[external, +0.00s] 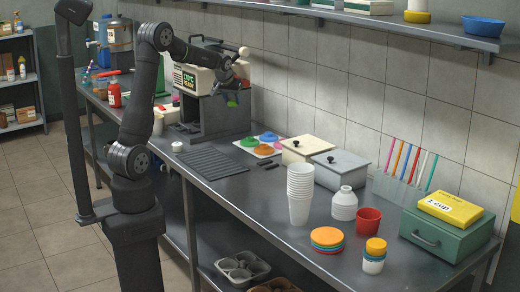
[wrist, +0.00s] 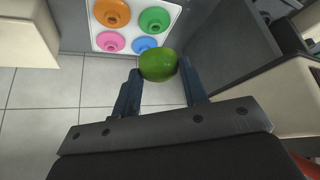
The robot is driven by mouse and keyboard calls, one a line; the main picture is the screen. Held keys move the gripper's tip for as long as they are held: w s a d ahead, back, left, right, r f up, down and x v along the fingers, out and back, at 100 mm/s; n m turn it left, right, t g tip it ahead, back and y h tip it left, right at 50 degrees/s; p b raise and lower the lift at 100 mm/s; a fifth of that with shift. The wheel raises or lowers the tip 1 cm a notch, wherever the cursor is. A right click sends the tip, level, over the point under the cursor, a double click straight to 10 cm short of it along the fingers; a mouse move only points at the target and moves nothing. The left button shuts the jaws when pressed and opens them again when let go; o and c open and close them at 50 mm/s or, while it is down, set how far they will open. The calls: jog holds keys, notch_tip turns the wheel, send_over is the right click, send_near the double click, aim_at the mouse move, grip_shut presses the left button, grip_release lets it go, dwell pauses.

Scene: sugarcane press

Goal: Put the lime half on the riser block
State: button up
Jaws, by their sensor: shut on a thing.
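The lime half (wrist: 158,65) is green and rounded and sits between the two fingertips of my gripper (wrist: 161,72) in the wrist view. The fingers are shut on it, touching its left and right sides. In the external view the lime half (external: 232,103) shows as a small green spot below my gripper (external: 233,94). It is held up in front of the dark grey body of the press machine (external: 218,118). I cannot tell for sure which part is the riser block.
A white board with colored discs (external: 266,142) lies right of the machine. Lidded boxes (external: 340,162), stacked cups (external: 300,190) and a white bottle (external: 344,203) stand farther right. A ribbed dark mat (external: 213,163) lies in front of the machine. A red bottle (external: 114,95) stands left.

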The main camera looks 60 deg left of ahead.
jog(key=r, duration=0.2)
jog(key=shift+w+d+r, duration=0.2)
jog(key=shift+d+r, duration=0.15)
jog(key=shift+r, duration=0.05)
jog(key=w+d+m+h, duration=0.15)
jog(key=w+d, duration=0.25)
jog(key=d, duration=0.5)
jog(key=w+d+m, duration=0.2)
jog(key=w+d, duration=0.2)
jog(key=d, duration=0.6)
jog(key=w+d+m+t+h, duration=0.1)
jog(key=d+m+h, duration=0.3)
jog(key=d, duration=2.3)
jog(key=s+d+m, duration=0.2)
jog(key=s+d, duration=0.1)
jog(key=d, duration=0.6)
jog(key=s+d+m, duration=0.2)
jog(key=d, duration=0.7)
jog(key=s+d+m+g+h, duration=0.25)
jog(key=s+d+m, duration=0.35)
jog(key=s+d, duration=2.5)
send_over(381, 244)
jog(key=s+a, duration=0.2)
jog(key=f, duration=1.2)
jog(key=shift+w+d, duration=0.15)
jog(key=shift+w, duration=0.05)
jog(key=shift+w+f, duration=0.2)
jog(key=shift+f, duration=1.9)
